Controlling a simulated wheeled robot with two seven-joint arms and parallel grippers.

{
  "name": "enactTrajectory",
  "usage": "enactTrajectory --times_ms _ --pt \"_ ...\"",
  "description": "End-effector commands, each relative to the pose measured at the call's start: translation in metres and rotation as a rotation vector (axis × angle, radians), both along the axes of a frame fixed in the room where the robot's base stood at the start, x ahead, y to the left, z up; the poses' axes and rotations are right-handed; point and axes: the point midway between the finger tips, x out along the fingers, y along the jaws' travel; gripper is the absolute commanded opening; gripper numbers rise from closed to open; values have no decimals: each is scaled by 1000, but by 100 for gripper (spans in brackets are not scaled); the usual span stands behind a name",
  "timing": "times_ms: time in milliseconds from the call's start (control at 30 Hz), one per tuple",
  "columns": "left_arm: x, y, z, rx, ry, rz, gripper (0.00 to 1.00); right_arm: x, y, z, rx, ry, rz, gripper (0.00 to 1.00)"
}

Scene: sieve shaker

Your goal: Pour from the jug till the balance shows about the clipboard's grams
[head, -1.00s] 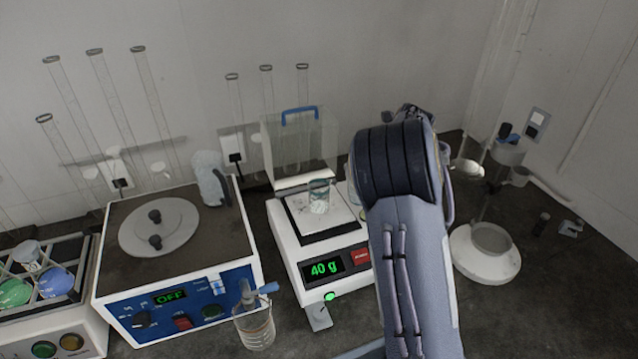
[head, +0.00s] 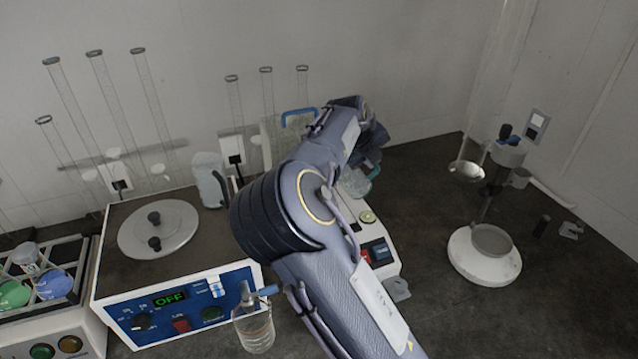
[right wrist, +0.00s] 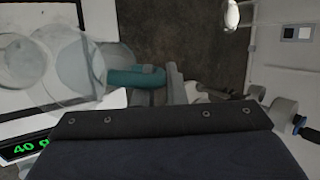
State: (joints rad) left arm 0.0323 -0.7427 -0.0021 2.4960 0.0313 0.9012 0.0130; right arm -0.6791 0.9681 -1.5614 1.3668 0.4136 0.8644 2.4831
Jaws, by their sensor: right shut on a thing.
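The clear jug (head: 355,184) with a teal handle (right wrist: 130,77) is held over the right part of the balance (head: 384,270). My right gripper (right wrist: 168,80) is shut on the handle; in the head view my arm hides most of it. In the right wrist view the jug (right wrist: 82,68) overlaps another clear round vessel (right wrist: 20,58) at left, over the balance. The balance display (right wrist: 25,147) starts with 40, its right end cut off. How far the jug tilts, and whether anything flows, I cannot tell. My left gripper and the clipboard are not in view.
A blue-fronted machine (head: 180,312) reading OFF stands left of the balance, with a clear bottle (head: 255,330) before it. A white-based stand (head: 484,262) is at right. Bench between balance and stand is clear. Glass tubes line the wall.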

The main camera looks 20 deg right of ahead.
Motion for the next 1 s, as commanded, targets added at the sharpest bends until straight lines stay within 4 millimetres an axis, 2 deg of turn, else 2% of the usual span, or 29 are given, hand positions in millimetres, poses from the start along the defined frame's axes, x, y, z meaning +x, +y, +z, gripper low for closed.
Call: enactTrajectory --times_ms 100,200,1000 --pt "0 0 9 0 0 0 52 3 9 19 -63 14 4 0" --pt "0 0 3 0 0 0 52 3 11 17 -102 27 0 0" --pt "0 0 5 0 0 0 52 4 14 24 -146 37 1 0"
